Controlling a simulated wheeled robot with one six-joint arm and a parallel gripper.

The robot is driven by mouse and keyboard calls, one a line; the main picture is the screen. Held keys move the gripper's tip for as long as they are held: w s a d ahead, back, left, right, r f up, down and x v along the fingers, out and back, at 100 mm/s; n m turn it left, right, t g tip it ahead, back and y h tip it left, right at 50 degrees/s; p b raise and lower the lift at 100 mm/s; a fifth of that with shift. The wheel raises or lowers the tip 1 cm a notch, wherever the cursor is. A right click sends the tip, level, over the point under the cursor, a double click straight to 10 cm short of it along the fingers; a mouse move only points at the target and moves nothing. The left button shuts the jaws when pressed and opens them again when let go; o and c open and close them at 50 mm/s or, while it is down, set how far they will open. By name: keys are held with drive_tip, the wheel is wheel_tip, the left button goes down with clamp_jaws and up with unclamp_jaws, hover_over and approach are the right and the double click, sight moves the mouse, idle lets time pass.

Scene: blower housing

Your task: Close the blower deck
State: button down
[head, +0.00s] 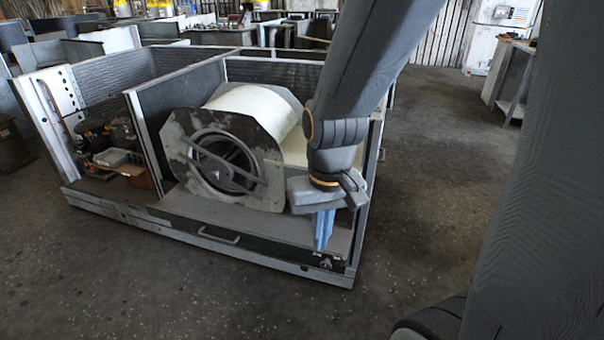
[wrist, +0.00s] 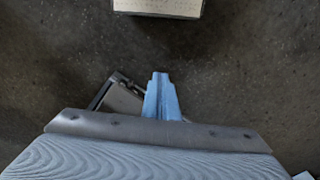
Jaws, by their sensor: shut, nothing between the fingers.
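The blower deck (head: 270,226) is a flat grey plate low in the right bay of the housing, with a dark front face and a handle (head: 219,236). The blower (head: 225,165), with its round inlet and pale drum, stands on it. My gripper (head: 323,248) points down at the deck's front right corner, its blue fingers shut and empty. Small metal fittings (head: 326,263) show just below the fingertips; I cannot tell if they touch. In the wrist view the blue fingers (wrist: 162,98) are together. My arm hides the bay's right side.
The housing's left bay holds wiring and small components (head: 112,145). A divider panel (head: 150,130) separates the bays. Open concrete floor (head: 440,190) lies to the right and in front. Workbenches stand behind. A pale block (wrist: 160,6) crosses the top of the wrist view.

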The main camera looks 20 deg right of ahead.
drive_tip(key=w+a+f+m+t+h+b, duration=0.1)
drive_tip(key=w+a+f+m+t+b, duration=0.15)
drive_tip(key=w+f+m+b, duration=0.45)
drive_tip(key=w+a+f+m+t+h+b, duration=0.1)
drive_tip(key=w+f+m+t+b, duration=0.2)
drive_tip(key=w, duration=0.9)
drive_tip(key=w+a+f+m+t+b, duration=0.1)
drive_tip(key=w+f+m+t+b, duration=0.35)
drive_tip(key=w, duration=0.45)
drive_tip(key=w+d+f+m+t+h+b, duration=0.2)
drive_tip(key=w+d+m+h+b, duration=0.6)
drive_tip(key=w, duration=0.6)
drive_tip(key=d+m+t+b, duration=0.1)
drive_tip(key=d+m+b, duration=0.1)
drive_tip(key=d+b, duration=0.1)
drive_tip(key=shift+d+f+t+h, duration=0.35)
drive_tip(key=shift+d+t+h, duration=0.05)
drive_tip(key=shift+d, duration=0.1)
drive_tip(key=shift+w, duration=0.1)
